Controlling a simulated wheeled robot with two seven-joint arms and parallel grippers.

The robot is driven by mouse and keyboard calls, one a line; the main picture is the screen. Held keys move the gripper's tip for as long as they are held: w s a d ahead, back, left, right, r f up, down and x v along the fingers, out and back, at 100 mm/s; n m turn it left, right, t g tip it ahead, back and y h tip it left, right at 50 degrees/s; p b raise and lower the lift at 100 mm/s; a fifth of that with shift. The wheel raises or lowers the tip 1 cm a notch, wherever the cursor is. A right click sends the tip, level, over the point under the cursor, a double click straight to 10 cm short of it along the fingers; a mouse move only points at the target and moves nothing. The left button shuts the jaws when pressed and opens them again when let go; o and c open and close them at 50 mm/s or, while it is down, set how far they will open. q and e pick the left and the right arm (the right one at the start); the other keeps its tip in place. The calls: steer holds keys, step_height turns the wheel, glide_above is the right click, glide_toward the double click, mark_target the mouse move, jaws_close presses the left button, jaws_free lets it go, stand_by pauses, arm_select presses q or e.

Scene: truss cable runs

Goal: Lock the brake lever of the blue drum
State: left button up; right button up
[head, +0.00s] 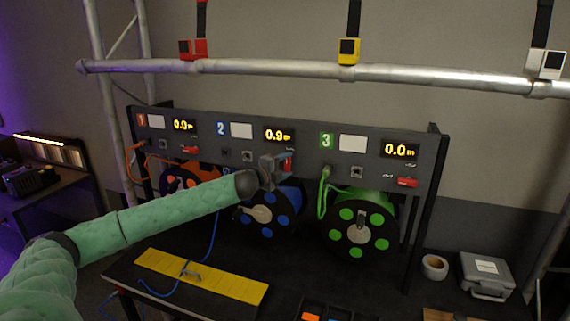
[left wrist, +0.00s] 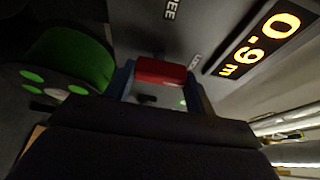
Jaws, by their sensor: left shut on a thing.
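The blue drum (head: 268,218) hangs under the panel section marked 2, whose display (head: 278,134) reads 0.9 m. Its red brake lever (head: 288,165) is on the panel above the drum, and my left gripper (head: 283,168) is shut on it. In the left wrist view the red lever (left wrist: 160,72) lies between the two blue fingertips. Part of a FREE label and part of another label show on the panel there. The gripper hides the lever's base, so I cannot tell its exact setting. My right gripper is not in view.
The orange drum (head: 188,180) and green drum (head: 358,222) hang either side, each with a red lever above. A tape roll (head: 434,266) and grey case (head: 486,275) are at right. A metal truss bar (head: 300,70) crosses above.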

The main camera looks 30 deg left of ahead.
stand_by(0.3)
arm_select(q)
steer(key=o, duration=1)
steer(key=shift+d, duration=0.1)
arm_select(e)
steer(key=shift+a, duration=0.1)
arm_select(q)
steer(key=shift+f, duration=0.1)
steer(key=shift+s+a+f+b, duration=0.15)
steer(key=shift+s+a+b, duration=0.05)
steer(key=shift+s+b, duration=0.4)
steer(key=shift+s+a+b, duration=0.15)
steer(key=shift+s+b, duration=0.55)
steer(key=shift+s, duration=0.25)
steer(key=b, duration=0.3)
glide_toward(286, 166)
steer(key=shift+w+d+r, duration=0.1)
steer(key=shift+w+d, duration=0.05)
steer(key=shift+w, duration=0.3)
steer(key=shift+w+d+r, duration=0.1)
steer(key=shift+w+d, duration=0.05)
steer(key=shift+w, duration=0.3)
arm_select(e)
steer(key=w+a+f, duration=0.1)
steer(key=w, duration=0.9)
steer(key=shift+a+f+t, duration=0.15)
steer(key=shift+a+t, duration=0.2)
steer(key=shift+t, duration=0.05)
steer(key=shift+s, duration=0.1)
